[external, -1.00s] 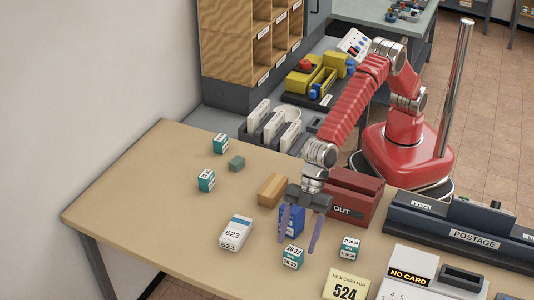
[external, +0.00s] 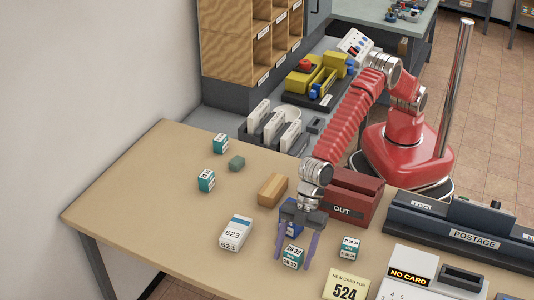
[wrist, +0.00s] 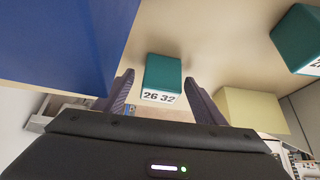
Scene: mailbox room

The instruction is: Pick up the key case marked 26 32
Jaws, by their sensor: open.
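The key case marked 26 32 (external: 292,257) is a small teal and white box standing on the tan table near its front. In the wrist view the key case (wrist: 161,75) shows its teal top and its white label reading 26 32. My gripper (external: 294,262) is open, with its two purple fingers reaching down on either side of the case in the external view. In the wrist view my gripper (wrist: 163,86) has the case between and just beyond its fingertips. I see no contact between the fingers and the case.
A blue box (wrist: 60,40) stands close to the left finger in the wrist view. Another teal case (external: 349,248) stands to the right. A yellow card (external: 345,286) marked 524, a white 623 box (external: 235,233) and a red OUT tray (external: 362,208) are nearby.

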